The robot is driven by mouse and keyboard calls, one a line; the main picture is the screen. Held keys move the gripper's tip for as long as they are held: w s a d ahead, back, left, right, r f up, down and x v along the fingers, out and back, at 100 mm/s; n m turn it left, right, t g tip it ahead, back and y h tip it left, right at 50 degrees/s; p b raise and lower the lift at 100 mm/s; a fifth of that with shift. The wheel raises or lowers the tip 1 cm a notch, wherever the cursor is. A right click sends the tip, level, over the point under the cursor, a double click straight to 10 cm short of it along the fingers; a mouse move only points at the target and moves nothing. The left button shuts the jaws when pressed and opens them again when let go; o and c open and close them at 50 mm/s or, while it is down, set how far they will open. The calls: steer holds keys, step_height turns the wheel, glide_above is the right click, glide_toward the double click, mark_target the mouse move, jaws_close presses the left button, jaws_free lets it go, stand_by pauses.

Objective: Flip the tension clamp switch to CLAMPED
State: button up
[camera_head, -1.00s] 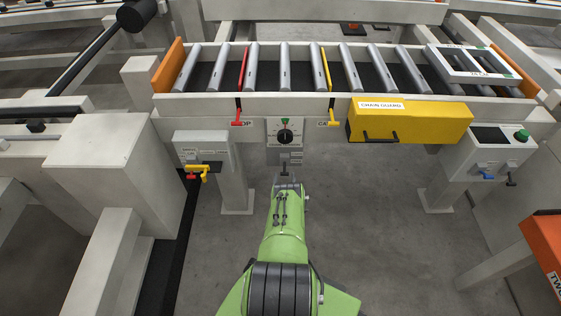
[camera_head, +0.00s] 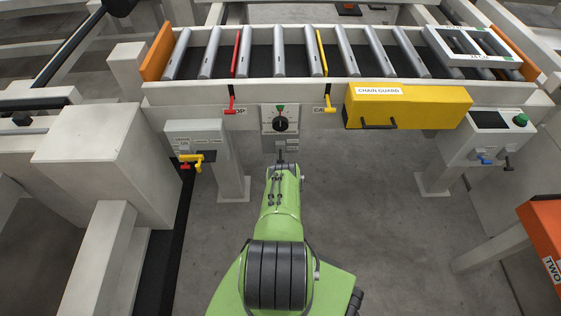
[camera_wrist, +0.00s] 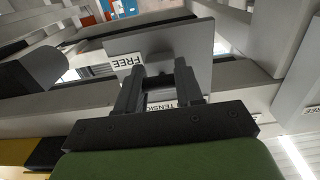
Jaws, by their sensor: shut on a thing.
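The small grey panel (camera_head: 281,144) of the tension clamp switch sits below the black dial (camera_head: 280,124) on the front of the roller frame. In the wrist view its labels show upside down or partly covered: a "FREE" label (camera_wrist: 127,61) and a "TENSION" label (camera_wrist: 160,106). My gripper (camera_wrist: 158,70) has its two dark fingers at the panel, shut on the switch. The switch lever itself is hidden between the fingers, so I cannot tell its position. In the head view my green arm covers most of the gripper.
A red lever (camera_head: 231,104) and a yellow lever (camera_head: 327,104) flank the dial. A yellow chain guard (camera_head: 420,108) juts out at right. Control boxes stand at left (camera_head: 195,133) and right (camera_head: 490,138). An orange block (camera_head: 548,235) is at lower right. The floor below is clear.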

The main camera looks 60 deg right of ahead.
mark_target(280, 160)
steer(key=shift+r, duration=0.15)
steer(key=r+g+y+p, duration=0.1)
steer(key=y+p, duration=0.1)
steer(key=p, duration=0.1)
steer(key=shift+s+a+r, duration=0.1)
steer(key=shift+a+r, duration=0.05)
steer(key=shift+r, duration=0.05)
steer(key=r+g+y+p, duration=0.1)
steer(key=y+p, duration=0.1)
steer(key=shift+r+p, duration=0.1)
steer(key=shift+p, duration=0.2)
steer(key=y, duration=0.1)
steer(key=r+g+y, duration=0.1)
steer(key=shift+y+p, duration=0.3)
steer(key=shift+p, duration=0.05)
steer(key=shift+d+r+g+y, duration=0.2)
steer(key=shift+r+g+y, duration=0.25)
steer(key=shift+g+y, duration=0.55)
steer(key=shift+y+b, duration=0.3)
steer(key=shift+y, duration=0.1)
steer(key=o, duration=1)
steer(key=shift+o, duration=0.2)
